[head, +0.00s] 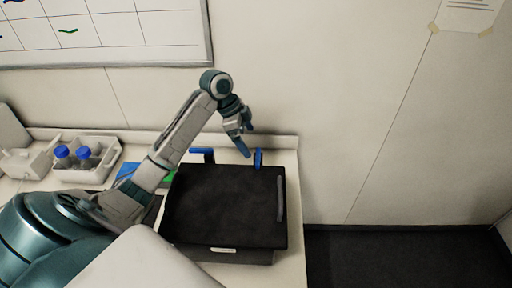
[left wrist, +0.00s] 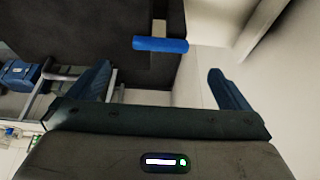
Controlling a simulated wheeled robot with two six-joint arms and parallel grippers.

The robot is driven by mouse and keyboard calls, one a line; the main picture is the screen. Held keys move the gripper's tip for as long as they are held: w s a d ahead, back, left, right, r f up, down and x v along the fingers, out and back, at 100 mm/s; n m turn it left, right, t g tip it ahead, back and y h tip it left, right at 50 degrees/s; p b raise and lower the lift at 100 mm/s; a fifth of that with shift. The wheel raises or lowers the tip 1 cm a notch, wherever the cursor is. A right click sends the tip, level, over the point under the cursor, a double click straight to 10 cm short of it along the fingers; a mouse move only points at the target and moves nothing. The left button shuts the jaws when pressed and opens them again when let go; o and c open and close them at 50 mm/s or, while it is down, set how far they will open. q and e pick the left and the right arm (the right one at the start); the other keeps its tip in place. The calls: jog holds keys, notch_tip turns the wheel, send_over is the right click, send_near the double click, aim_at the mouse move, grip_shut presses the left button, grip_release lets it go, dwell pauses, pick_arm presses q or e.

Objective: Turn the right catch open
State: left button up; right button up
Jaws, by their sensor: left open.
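A black box (head: 225,205) with a dark lid stands on the bench. The right catch (head: 258,158), a small blue bar, is at the right of its far edge and points away from the box. A second blue catch (head: 203,155), at the left of that edge, lies more sideways. My left gripper (head: 246,143) is open, just left of the right catch and seemingly above it. In the left wrist view a blue catch (left wrist: 160,45) shows beyond and between the spread fingers (left wrist: 160,72), apart from both. My right gripper is out of view.
A grey handle (head: 280,198) runs along the lid's right side. A white rack (head: 88,170) with blue-capped bottles stands to the left. The wall is close behind the bench, with a low raised edge (head: 285,141). The bench ends just right of the box.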

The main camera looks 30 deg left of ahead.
aim_at(258, 156)
pick_arm(q)
jog(key=p+x, duration=0.2)
jog(key=x, duration=0.5)
jog(key=shift+w+d+f, duration=0.1)
jog(key=shift+f, duration=0.3)
jog(key=shift+c, duration=0.4)
jog(key=c, duration=0.9)
